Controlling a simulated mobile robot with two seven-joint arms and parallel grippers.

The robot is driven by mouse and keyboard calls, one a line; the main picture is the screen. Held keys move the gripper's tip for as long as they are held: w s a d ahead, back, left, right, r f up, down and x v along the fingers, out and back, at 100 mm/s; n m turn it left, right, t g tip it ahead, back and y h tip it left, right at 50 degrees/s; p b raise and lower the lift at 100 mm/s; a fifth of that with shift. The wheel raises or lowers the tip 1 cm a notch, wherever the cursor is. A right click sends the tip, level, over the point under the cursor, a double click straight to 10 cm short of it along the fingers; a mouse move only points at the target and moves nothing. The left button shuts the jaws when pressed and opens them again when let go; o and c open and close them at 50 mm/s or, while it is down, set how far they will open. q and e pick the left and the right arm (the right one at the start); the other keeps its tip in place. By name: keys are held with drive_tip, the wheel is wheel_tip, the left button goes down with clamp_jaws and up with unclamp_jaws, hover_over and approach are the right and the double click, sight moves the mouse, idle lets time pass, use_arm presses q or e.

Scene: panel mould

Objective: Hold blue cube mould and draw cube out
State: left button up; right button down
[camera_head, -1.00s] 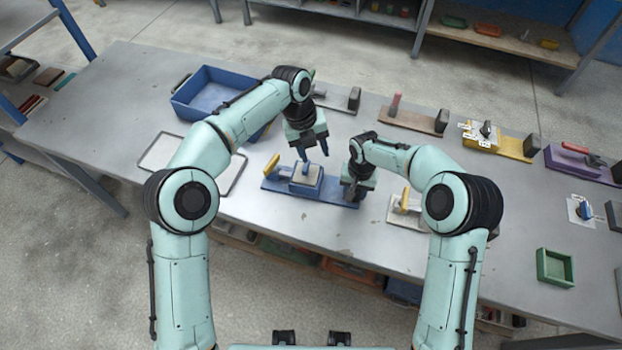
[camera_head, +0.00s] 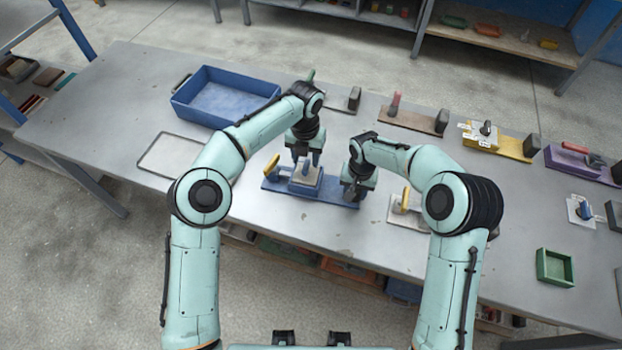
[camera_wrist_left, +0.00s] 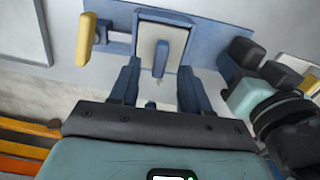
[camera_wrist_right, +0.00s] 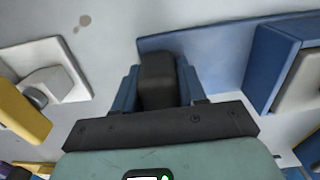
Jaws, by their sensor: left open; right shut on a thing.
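The blue cube mould (camera_head: 306,182) sits on a blue base board (camera_head: 333,192) with a yellow handle (camera_head: 271,167) at its left end. In the left wrist view a light grey block (camera_wrist_left: 150,42) with an upright blue peg (camera_wrist_left: 160,60) fills the mould (camera_wrist_left: 188,22). My right gripper (camera_head: 354,190) is shut on the dark block (camera_wrist_right: 158,78) at the board's right end. That block is mostly hidden in the head view.
A grey board (camera_head: 405,214) sits close right of my right gripper. Other boards line the back right, and a green tray (camera_head: 541,266) stands at front right.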

sight(306, 165)
use_arm(q)
drive_tip(key=shift+f, duration=2.25)
clamp_jaws()
